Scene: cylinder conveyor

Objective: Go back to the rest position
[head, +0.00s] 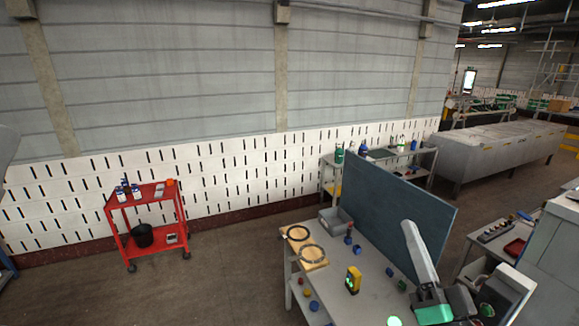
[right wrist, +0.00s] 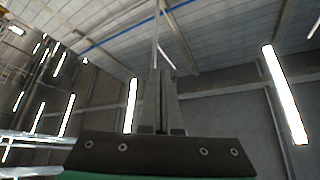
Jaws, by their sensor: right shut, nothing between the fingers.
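My right gripper (head: 408,226) is at the lower right of the head view, beside the grey table and in front of the blue panel. Its long grey fingers point upward. In the right wrist view the fingers (right wrist: 160,85) are together and empty, with the ceiling and wall behind them. The green and dark wrist part shows below the fingers. My left gripper is not in view.
The grey table (head: 370,268) holds a wooden board (head: 314,265) with dark rings, a yellow device (head: 353,280), a grey bin (head: 335,217) and small blue parts. A red cart (head: 144,220) is at left. Floor between is clear.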

